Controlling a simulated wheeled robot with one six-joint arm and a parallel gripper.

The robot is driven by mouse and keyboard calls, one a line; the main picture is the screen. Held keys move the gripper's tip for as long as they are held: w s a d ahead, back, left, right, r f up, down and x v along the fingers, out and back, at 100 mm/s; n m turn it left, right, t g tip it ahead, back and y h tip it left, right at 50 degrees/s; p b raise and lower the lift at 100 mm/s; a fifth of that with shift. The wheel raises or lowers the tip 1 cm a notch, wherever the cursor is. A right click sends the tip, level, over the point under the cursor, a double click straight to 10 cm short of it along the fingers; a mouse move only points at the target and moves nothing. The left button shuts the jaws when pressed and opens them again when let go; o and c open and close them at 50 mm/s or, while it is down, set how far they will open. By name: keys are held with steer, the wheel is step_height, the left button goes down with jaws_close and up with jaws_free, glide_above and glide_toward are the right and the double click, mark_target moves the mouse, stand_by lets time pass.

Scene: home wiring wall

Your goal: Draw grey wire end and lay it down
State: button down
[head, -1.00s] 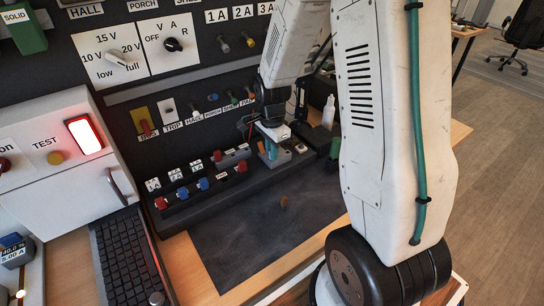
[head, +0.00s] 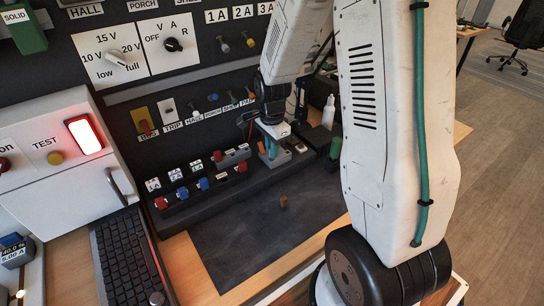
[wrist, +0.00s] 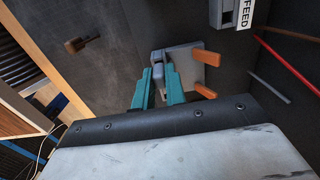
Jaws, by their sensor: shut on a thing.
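My gripper (wrist: 157,76) shows teal fingers in the wrist view, closed around a small light-grey piece that appears to be the grey wire end (wrist: 158,60). The fingers hide most of it. Just beside and beyond the fingertips is a pale grey connector block (wrist: 186,66) with two orange levers standing out. I cannot tell whether the held piece is still inside this block. In the head view my gripper (head: 268,151) points down at the row of small blocks at the foot of the panel, and the held piece is too small to see.
A dark mat (head: 250,235) lies mostly clear in front, with a small brown cylinder (head: 283,202) on it, also in the wrist view (wrist: 80,43). A block labelled FEED (wrist: 228,12) and a red wire (wrist: 285,62) are close by. A white bottle (head: 328,112) stands behind right.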

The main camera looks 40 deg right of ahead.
steer(key=shift+r, duration=2.25)
